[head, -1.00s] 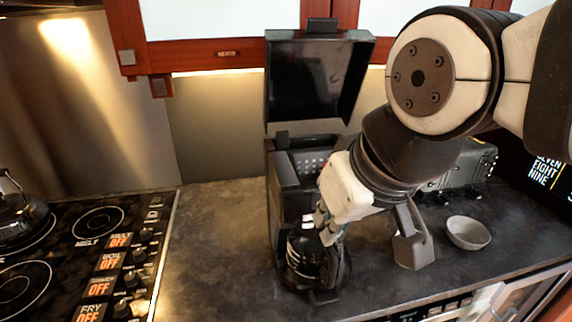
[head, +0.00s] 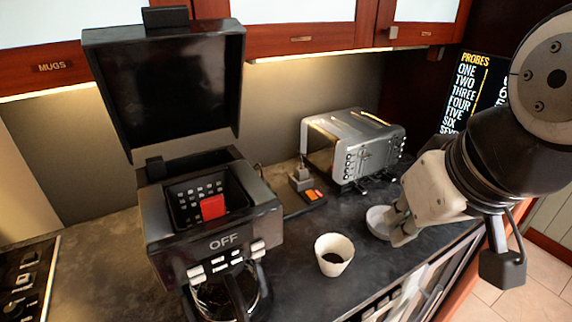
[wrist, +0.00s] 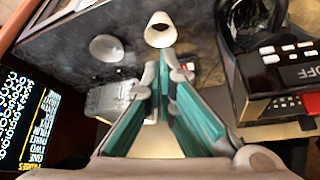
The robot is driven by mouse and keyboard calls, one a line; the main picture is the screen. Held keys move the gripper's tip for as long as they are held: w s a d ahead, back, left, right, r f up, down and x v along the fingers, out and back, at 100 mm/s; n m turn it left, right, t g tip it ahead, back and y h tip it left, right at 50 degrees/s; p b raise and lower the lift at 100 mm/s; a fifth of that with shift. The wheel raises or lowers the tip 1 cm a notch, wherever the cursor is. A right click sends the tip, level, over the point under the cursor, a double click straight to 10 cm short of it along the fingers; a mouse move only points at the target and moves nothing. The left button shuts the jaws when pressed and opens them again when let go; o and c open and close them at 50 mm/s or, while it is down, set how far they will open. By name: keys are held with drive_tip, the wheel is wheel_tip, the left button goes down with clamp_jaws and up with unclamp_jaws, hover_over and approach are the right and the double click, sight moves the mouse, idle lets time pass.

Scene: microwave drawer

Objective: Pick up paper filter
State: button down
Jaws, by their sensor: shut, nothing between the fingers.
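The paper filter (head: 334,250) is a small white cup shape with a dark patch inside. It stands upright on the dark counter, right of the coffee maker. My gripper (head: 398,232) is to its right in the head view, apart from it and overlapping the bowl. In the wrist view the filter (wrist: 160,36) is just beyond my fingertips (wrist: 161,62), which are close together with nothing between them. Whether they touch it is hard to tell there. My fingers hide part of the bowl in the head view.
The black coffee maker (head: 212,225) has its lid (head: 165,85) raised and a red part (head: 212,207) in its basket. A grey bowl (head: 377,220) sits right of the filter. A metal toaster (head: 352,148) stands behind. Clear counter lies between filter and toaster.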

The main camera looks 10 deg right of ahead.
sight(333, 259)
drive_tip(key=c, duration=2.3)
unclamp_jaws()
